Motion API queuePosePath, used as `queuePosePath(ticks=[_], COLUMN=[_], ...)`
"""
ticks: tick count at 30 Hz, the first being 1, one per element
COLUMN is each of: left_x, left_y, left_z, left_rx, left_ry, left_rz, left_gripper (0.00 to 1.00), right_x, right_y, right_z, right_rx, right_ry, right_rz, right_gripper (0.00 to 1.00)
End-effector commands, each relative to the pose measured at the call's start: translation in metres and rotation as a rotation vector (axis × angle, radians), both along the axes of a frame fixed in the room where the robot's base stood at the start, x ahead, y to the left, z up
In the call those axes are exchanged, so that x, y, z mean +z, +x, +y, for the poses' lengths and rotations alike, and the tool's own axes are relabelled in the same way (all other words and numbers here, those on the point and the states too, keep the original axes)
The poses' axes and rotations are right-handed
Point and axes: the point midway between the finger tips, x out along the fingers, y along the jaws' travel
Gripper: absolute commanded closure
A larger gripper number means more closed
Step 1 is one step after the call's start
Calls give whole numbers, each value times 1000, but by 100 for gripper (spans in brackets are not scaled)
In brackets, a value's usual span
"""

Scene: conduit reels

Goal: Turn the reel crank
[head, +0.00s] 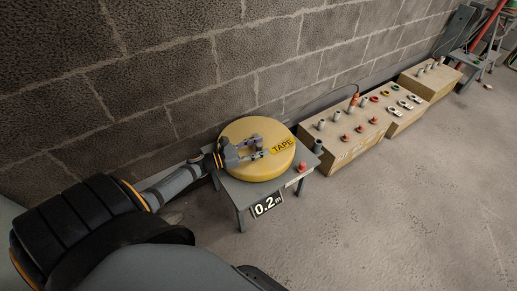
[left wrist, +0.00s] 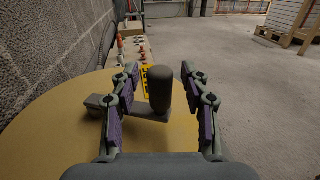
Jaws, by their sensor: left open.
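The yellow reel (head: 243,171) lies flat on a small grey table against the block wall, with a "TAPE" label on its top. Its top (left wrist: 60,140) fills the lower left of the left wrist view. The crank there has a grey arm (left wrist: 146,115) with a dark upright handle (left wrist: 161,89). My left gripper (head: 260,146) is over the reel top, its fingers open. In the left wrist view the handle shows between the two fingers, with gaps on both sides. In the head view the gripper largely hides the crank. My right gripper is not in view.
The table (head: 240,191) bears a "0.2 m" sign (head: 268,205) and a small red-topped piece (head: 302,168). Cardboard boxes (head: 345,158) with several fittings on top line the wall to the right. Open concrete floor (head: 420,210) lies in front. A pallet (left wrist: 288,35) stands far right.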

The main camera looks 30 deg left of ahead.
Motion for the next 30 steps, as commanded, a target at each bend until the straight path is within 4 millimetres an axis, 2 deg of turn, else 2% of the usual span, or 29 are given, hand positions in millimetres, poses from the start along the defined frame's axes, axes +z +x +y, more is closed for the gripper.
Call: queuePosePath(ticks=[7, 17, 26, 30], left_x=[0, 0, 0, 6], left_y=[1, 1, 0, 5], left_z=[-1, 0, -1, -7], left_rx=[0, 0, 1, 72], left_ry=[-1, -1, -2, -9], left_rz=[1, 1, 1, -1], left_gripper=[54, 98, 100, 100], right_x=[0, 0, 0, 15], right_y=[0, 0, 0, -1], right_z=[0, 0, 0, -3], right_rx=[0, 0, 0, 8], right_ry=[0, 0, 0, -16], right_rz=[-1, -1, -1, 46], right_gripper=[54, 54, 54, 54])
